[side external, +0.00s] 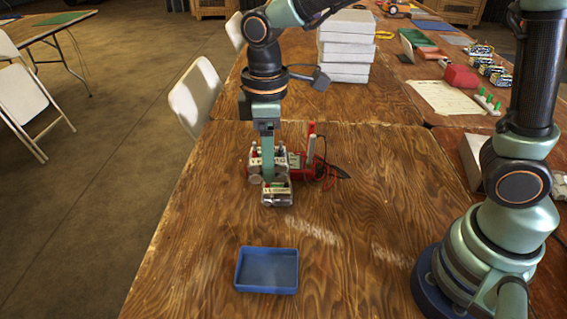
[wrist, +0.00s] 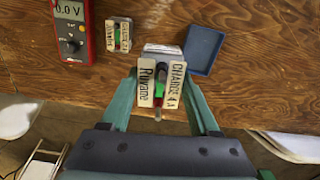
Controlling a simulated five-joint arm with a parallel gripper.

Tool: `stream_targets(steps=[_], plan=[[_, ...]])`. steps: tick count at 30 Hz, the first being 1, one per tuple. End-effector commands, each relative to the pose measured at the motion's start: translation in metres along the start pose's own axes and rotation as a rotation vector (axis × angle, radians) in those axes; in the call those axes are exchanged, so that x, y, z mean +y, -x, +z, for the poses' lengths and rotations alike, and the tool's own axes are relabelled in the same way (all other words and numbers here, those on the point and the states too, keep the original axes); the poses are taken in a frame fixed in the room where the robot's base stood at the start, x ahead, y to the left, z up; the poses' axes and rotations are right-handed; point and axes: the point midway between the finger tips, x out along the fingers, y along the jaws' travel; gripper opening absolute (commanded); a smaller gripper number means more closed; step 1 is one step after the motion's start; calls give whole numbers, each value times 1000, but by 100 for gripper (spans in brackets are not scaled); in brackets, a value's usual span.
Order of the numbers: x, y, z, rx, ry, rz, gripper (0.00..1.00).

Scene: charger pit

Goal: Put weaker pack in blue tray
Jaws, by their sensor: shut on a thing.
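My gripper (wrist: 160,108) is shut on a battery pack (wrist: 147,85), with a finger on each side. The held pack has pale plates reading "Ruvane" and "CHARGE 4A" and a green part between them. In the side view the held pack (side external: 254,166) is raised and partly hidden by a finger. A second similar pack (wrist: 112,38) lies apart from it on the table, also in the side view (side external: 277,198). The empty blue tray (side external: 267,271) sits on the table nearer the side camera; it shows at upper right in the wrist view (wrist: 203,52).
A red multimeter (wrist: 70,45) reading 0.0 V lies beside the second pack. White boxes (side external: 345,45) are stacked farther back. Other packs (side external: 492,70) and a red block (side external: 460,76) stand on the back right table. Bare wood surrounds the blue tray.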

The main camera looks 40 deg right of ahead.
Motion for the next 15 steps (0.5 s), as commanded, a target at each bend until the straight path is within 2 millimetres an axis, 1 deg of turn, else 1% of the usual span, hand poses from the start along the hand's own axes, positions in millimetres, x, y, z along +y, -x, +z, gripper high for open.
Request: stream_targets(steps=[1, 3, 6, 9, 11, 14, 15], plan=[[0, 11, -1, 6, 0, 3, 0], [0, 21, -1, 5, 0, 2, 0], [0, 30, -1, 3, 1, 1, 0], [-2, 36, -1, 2, 29, 1, 0], [-6, 38, -2, 2, 74, 1, 0], [-15, 40, -3, 1, 205, 0, 0], [-20, 40, -4, 0, 275, 0, 0]])
